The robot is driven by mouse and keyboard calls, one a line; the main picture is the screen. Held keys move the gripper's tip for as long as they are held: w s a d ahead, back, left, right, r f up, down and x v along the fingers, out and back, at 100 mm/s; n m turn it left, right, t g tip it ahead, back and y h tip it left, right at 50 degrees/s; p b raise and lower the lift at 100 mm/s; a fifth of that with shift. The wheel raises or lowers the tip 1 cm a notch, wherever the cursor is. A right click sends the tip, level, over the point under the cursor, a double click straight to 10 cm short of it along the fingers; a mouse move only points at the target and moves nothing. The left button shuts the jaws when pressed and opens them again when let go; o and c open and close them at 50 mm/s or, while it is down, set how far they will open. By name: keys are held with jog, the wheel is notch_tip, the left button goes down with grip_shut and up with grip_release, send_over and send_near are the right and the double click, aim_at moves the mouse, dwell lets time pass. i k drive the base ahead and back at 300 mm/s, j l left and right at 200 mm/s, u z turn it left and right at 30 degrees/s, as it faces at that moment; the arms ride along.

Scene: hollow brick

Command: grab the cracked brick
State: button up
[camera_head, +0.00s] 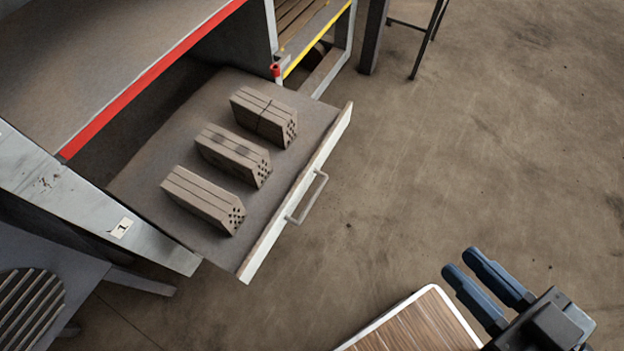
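Three grey-brown hollow bricks lie in a row in a pulled-out drawer (146,187). The far brick (264,115) has a dark line running across its top and side, which looks like a crack. The middle brick (233,156) has darker patches but no clear crack line. The near brick (203,199) looks plain and whole. My gripper (464,262) is at the lower right, over the floor, well away from the drawer. Its two blue-grey fingers are apart with nothing between them.
The drawer front has a metal handle (306,198) on its right side. A red-edged shelf (150,83) overhangs the drawer's back left. A white-rimmed wooden surface (422,322) is at the bottom, left of my gripper. Open concrete floor (430,170) lies between.

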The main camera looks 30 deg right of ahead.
aim_at(274, 122)
jog(key=i+l+z, duration=0.15)
jog(key=i+l, duration=0.6)
jog(key=l, duration=0.05)
